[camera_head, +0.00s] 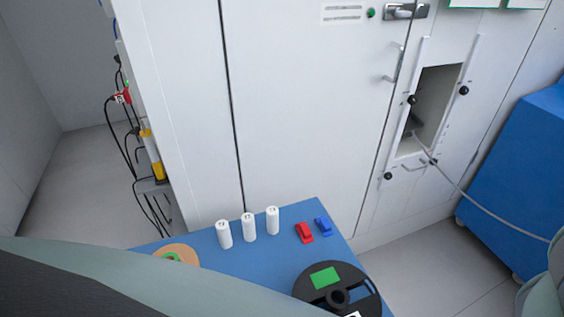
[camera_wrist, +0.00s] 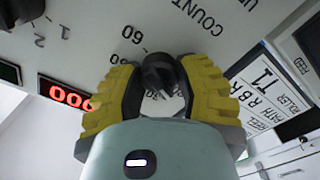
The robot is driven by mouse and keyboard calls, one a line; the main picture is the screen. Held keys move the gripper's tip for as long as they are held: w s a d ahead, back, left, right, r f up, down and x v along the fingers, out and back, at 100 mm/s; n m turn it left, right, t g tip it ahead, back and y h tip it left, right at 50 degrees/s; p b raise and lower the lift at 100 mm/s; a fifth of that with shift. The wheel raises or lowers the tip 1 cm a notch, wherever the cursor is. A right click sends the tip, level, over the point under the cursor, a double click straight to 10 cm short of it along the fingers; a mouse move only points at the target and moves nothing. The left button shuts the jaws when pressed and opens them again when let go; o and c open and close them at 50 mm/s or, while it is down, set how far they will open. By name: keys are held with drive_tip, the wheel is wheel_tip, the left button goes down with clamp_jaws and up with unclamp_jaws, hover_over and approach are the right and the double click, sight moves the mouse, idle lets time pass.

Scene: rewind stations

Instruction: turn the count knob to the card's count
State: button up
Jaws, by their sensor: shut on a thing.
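The count knob (camera_wrist: 158,70) is dark and sits on a pale panel (camera_wrist: 105,18) in the wrist view. My gripper (camera_wrist: 160,80) has yellow-padded fingers, one on each side of the knob, and is shut on it. The head view does not show my gripper or the knob.
A red digit display (camera_wrist: 66,95) is left of the gripper, partly covered by a finger. A white cabinet (camera_head: 310,100) stands behind.

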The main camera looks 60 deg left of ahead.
clamp_jaws()
drive_tip(key=shift+f, duration=0.1)
drive_tip(key=shift+a+b, duration=0.1)
drive_tip(key=shift+b, duration=0.2)
drive_tip(key=shift+n, duration=0.3)
drive_tip(key=o, duration=0.8)
unclamp_jaws()
drive_tip(key=v, duration=1.2)
